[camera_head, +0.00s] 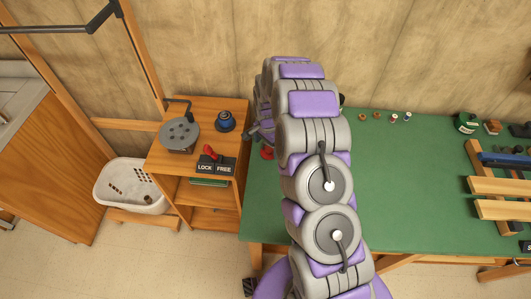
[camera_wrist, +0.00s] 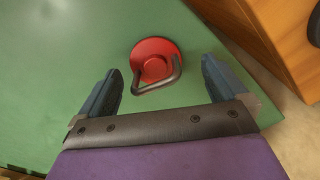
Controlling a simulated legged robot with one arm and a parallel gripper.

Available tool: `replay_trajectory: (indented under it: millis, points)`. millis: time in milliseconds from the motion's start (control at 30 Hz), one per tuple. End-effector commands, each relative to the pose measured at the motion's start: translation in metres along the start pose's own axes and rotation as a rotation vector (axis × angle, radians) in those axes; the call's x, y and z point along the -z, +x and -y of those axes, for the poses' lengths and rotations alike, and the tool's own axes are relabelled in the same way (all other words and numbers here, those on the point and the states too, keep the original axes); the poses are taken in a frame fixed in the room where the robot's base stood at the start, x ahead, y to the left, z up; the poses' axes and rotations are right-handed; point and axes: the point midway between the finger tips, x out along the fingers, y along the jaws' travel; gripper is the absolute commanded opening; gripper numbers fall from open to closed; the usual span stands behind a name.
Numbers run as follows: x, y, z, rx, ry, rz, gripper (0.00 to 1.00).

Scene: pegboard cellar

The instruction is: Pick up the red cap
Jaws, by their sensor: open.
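The red cap (camera_wrist: 152,56) is a round red disc with a dark bent wire handle in the wrist view. It lies on the green tabletop (camera_wrist: 60,60), near the table edge. My gripper (camera_wrist: 164,72) is open, with one dark finger to the left and one to the right of the cap's near side. Nothing is between the fingers except the handle in the picture; whether they touch it I cannot tell.
A wooden shelf unit (camera_head: 165,165) with a LOCK/FREE panel and red lever (camera_head: 211,152) stands left of the table. A white basket (camera_head: 105,190) is on the far left. Small spools (camera_head: 393,117) stand at the table's back. Wooden slats (camera_head: 500,186) lie at right. The table's middle is clear.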

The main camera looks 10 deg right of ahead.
Motion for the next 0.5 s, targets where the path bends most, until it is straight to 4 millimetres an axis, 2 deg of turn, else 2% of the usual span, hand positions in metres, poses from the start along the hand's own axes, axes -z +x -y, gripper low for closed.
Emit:
replay_trajectory:
  millis: [33,133,367,500]
  points:
    - [0.001,0.011,-0.002,-0.002,0.002,0.004,1.00]
    - [0.002,0.021,-0.003,-0.002,0.004,0.005,1.00]
    - [-0.004,0.022,0.002,-0.004,0.002,-0.004,1.00]
    - [-0.005,0.022,0.003,-0.005,0.001,-0.006,0.87]
